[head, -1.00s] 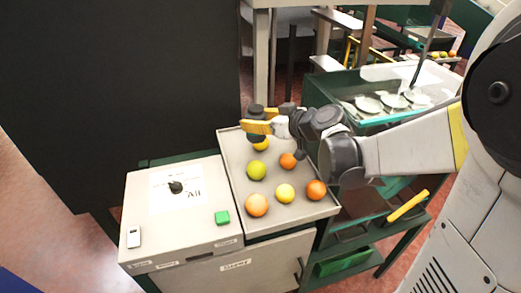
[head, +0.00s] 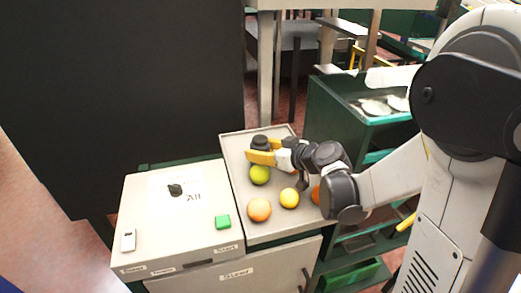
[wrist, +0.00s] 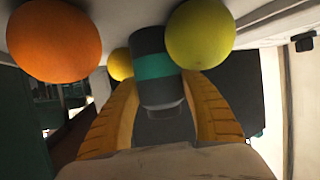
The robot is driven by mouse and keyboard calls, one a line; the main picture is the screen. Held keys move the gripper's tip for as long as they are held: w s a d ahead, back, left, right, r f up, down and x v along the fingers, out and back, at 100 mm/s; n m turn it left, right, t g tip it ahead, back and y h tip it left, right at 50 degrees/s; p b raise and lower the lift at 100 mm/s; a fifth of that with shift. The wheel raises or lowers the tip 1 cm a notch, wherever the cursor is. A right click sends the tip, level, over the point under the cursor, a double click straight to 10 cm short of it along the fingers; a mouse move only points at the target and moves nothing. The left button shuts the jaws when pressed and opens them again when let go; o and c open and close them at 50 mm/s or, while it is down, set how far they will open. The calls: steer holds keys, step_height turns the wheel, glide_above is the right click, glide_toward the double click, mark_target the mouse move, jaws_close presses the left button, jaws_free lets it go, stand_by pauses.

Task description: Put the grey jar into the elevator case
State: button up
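The grey jar (wrist: 155,65) is dark with a teal band. In the wrist view it stands between the two yellow fingers of my gripper (wrist: 160,100), which touch its sides. In the head view the jar (head: 261,143) is at the tip of my gripper (head: 262,152), over the far part of the fruit tray (head: 285,235). The gap between the jar and the tray is hard to judge. I cannot make out which thing is the elevator case.
A yellow-green fruit (head: 260,175), a yellow one (head: 289,198) and an orange one (head: 259,209) lie on the tray. Another orange (head: 316,195) is partly behind my arm. A labelled box (head: 205,252) with a green button (head: 222,222) stands left. A green cart (head: 340,105) stands behind right.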

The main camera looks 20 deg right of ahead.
steer(key=o, duration=0.4)
